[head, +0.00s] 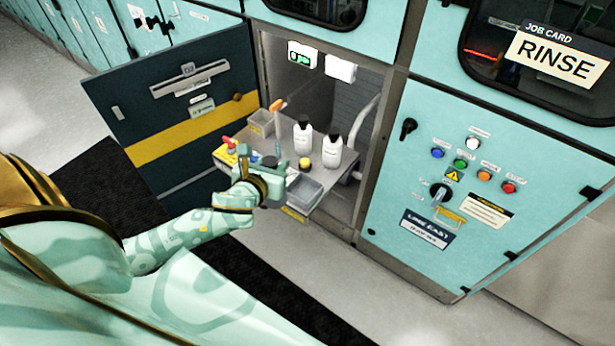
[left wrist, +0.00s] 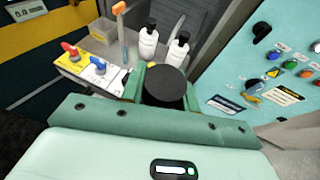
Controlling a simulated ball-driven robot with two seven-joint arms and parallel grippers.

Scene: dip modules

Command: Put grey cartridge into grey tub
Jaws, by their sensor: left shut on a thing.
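My left gripper (head: 278,176) is shut on the dark grey round cartridge (left wrist: 166,86), which shows between the jaws in the left wrist view. The gripper is over the front of the pull-out shelf (head: 228,158). The grey tub (head: 306,190) is at the shelf's front right corner, just right of the gripper in the head view. The tub is hidden in the left wrist view, behind the gripper and cartridge. My right gripper is in neither view.
A pale bin (head: 261,122) and an orange-topped upright tool (head: 277,125) are farther back. Red and blue valves (left wrist: 70,50) are at left. The open door (head: 170,115) flanks the shelf.

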